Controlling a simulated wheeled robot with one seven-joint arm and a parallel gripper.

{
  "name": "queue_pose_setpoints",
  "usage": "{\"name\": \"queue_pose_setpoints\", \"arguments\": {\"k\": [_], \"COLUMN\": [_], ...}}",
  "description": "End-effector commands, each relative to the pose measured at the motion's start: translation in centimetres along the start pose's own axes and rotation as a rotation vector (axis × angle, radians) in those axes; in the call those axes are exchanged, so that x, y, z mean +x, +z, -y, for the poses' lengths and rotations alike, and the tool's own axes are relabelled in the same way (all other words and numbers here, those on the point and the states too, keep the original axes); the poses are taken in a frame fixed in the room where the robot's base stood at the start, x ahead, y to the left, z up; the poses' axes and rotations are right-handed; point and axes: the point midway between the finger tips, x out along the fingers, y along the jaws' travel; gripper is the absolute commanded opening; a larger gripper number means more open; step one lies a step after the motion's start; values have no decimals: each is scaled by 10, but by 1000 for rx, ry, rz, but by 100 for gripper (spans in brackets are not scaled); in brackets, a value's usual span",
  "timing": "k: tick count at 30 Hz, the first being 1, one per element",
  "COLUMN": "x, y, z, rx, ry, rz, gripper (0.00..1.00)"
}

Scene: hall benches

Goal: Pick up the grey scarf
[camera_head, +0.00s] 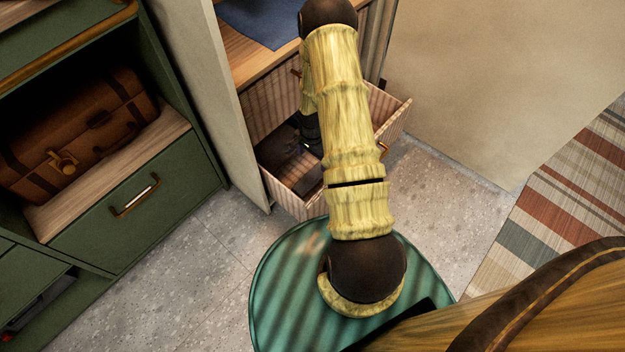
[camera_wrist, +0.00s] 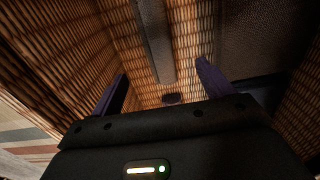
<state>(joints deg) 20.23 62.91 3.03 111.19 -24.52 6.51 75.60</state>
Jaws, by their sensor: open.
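My gripper (camera_wrist: 161,68) reaches down into an open drawer (camera_head: 396,112) with striped wooden walls. In the wrist view its two dark purple fingers are spread apart, with nothing seen held between them. A flat grey strip lies ahead of and between the fingers in that view. A dark, finely textured surface shows at the upper right. I cannot tell whether either one is the grey scarf. In the head view my arm and gripper hide much of the drawer's inside, and no scarf shows clearly there.
The drawer walls stand close around my gripper. A blue cloth (camera_head: 262,22) lies on the wooden top above the drawer. A green cabinet (camera_head: 135,220) with a brown suitcase (camera_head: 75,135) stands at the left. A striped rug (camera_head: 565,215) lies at the right.

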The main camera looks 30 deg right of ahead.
Motion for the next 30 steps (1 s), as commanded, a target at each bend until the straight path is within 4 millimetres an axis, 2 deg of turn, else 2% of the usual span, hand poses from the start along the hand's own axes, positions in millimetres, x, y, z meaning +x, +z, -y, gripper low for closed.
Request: {"name": "queue_pose_setpoints", "arguments": {"k": [1, 9, 12, 23, 30], "x": [15, 58, 65, 65, 86], "y": [0, 0, 0, 0, 0], "z": [0, 0, 0, 0, -1], "rx": [-1, -1, 0, -1, -1], "ry": [2, 0, 0, 0, 0], "rz": [1, 0, 0, 0, 0], "gripper": [79, 79, 79, 79, 79]}}
